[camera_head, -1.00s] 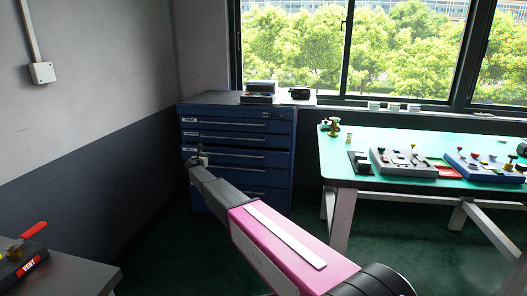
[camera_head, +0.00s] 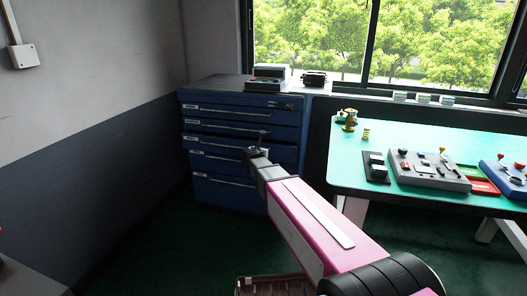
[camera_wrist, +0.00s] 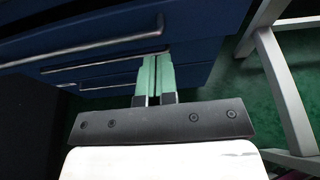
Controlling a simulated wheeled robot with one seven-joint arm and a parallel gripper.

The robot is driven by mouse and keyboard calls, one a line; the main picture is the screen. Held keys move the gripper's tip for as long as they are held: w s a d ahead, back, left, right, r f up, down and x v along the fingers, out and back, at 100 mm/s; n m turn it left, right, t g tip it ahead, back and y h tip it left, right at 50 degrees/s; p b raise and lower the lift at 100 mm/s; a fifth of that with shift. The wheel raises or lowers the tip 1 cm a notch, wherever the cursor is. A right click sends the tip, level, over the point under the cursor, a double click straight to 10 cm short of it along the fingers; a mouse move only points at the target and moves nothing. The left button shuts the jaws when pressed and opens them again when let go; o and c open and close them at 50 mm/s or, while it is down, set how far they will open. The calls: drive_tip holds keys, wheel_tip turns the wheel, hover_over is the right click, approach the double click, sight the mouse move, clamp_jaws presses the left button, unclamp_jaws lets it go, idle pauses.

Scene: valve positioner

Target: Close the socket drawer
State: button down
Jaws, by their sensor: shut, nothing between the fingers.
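The blue drawer cabinet (camera_head: 206,185) stands in the corner under the window, with several drawers and long pale handles. The third drawer from the top (camera_head: 215,142) appears to stand out a little, with a dark gap above it. The drawer labels are too small to read, so I cannot tell which is the socket drawer. My gripper (camera_head: 258,138) is in front of the cabinet and hides part of its drawer fronts. In the wrist view my gripper (camera_wrist: 157,62) is shut and empty, its fingertips close to a blue drawer front (camera_wrist: 100,22) with a handle; I cannot tell whether they touch.
A green-topped bench (camera_head: 350,170) stands to the right, with a grey panel (camera_head: 428,172) and small brass parts on it. Boxes (camera_head: 268,84) sit on the cabinet top. A grey table corner (camera_head: 25,280) is at the lower left. Dark green floor is open before the cabinet.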

sight(269, 144)
drive_tip(key=x, duration=0.7)
drive_tip(key=r+x, duration=0.1)
drive_tip(key=x, duration=0.3)
drive_tip(key=shift+w+f, duration=0.15)
drive_tip(key=shift+w, duration=0.3)
drive_tip(key=shift+w+d, duration=0.2)
drive_tip(key=shift+w, duration=0.1)
drive_tip(key=shift+w+d, duration=0.2)
drive_tip(key=shift+w, duration=0.4)
drive_tip(key=shift+w+d, duration=0.25)
drive_tip(key=shift+w, duration=0.4)
drive_tip(key=shift+s, duration=0.2)
